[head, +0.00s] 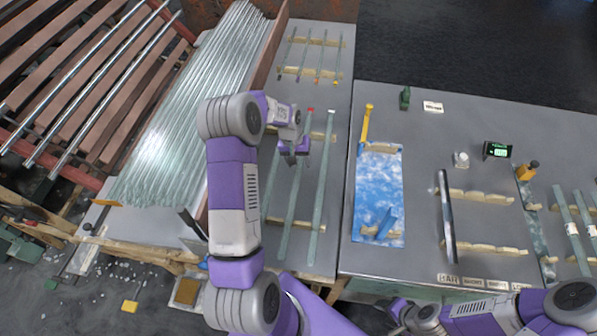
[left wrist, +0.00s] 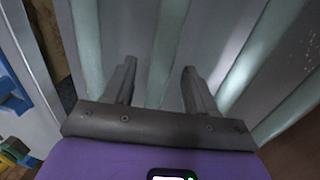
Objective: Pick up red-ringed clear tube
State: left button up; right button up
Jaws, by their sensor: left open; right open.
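The red-ringed clear tube (head: 294,203) lies lengthwise on the left grey table, its red ring (head: 310,110) at the far end. My left gripper (head: 293,158) is open above it, near its upper part, and hides a little of it. In the left wrist view, a pale green glass tube (left wrist: 166,45) runs between the open fingers (left wrist: 160,70); no ring shows there, so I cannot tell which tube it is. My right gripper (head: 398,312) is at the bottom edge of the head view, partly cut off, and open.
A clear tube with a white end (head: 320,185) lies to the right, and another tube (head: 269,180) to the left, partly hidden. A large bundle of glass tubes (head: 185,120) is further left. A blue-patterned board (head: 370,190) lies on the right table.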

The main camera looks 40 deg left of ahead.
pick_arm(q)
grip_shut()
